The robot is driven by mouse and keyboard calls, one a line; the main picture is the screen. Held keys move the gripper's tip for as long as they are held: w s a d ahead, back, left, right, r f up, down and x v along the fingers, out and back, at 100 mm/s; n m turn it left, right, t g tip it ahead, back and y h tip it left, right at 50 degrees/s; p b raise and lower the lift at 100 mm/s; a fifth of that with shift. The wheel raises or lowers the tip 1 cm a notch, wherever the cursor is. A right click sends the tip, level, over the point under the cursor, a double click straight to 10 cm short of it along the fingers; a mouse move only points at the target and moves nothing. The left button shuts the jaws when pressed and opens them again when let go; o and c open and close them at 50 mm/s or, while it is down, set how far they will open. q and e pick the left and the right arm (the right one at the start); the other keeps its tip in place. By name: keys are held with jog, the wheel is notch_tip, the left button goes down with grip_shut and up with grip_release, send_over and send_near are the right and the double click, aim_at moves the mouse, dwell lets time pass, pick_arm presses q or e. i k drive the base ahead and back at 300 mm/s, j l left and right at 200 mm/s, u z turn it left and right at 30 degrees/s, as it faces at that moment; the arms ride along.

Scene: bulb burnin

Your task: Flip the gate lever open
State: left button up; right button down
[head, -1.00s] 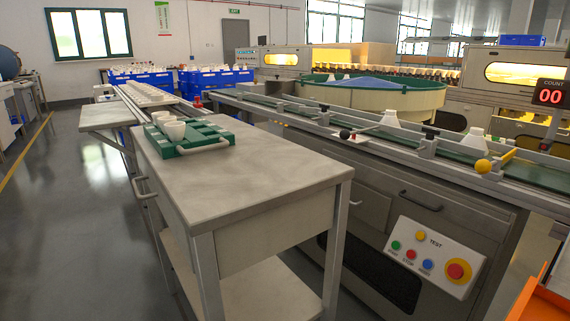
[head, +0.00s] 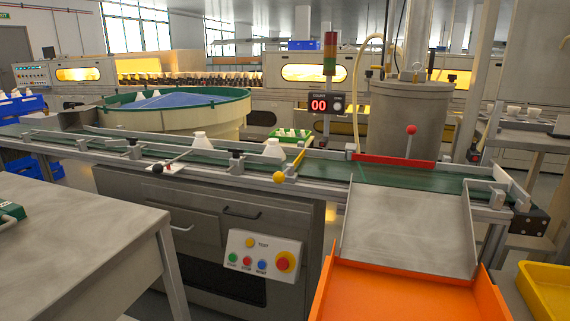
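A yellow ball knob (head: 279,177) sits at the front rail of the conveyor (head: 330,168), at the near end of a short yellow bar that slants across the belt. A lever with a red ball (head: 411,130) stands nearly upright at a red plate (head: 394,160) farther right. A black ball knob (head: 158,168) on a thin rod lies over a small white plate at the front rail, to the left. I cannot tell which of these is the gate lever. Two white bulbs (head: 201,140) (head: 273,148) stand on the belt left of the yellow bar. Neither gripper is in view.
A grey chute (head: 405,232) slopes from the belt to an orange tray (head: 400,293). A button panel (head: 262,255) is on the conveyor front. A grey bench (head: 75,235) fills the lower left. A yellow bin (head: 543,290) is lower right. The counter (head: 325,104) shows 00.

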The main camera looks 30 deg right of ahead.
aim_at(279, 177)
jog(key=z, duration=1.8)
jog(key=i+j, duration=0.1)
jog(key=i, duration=0.4)
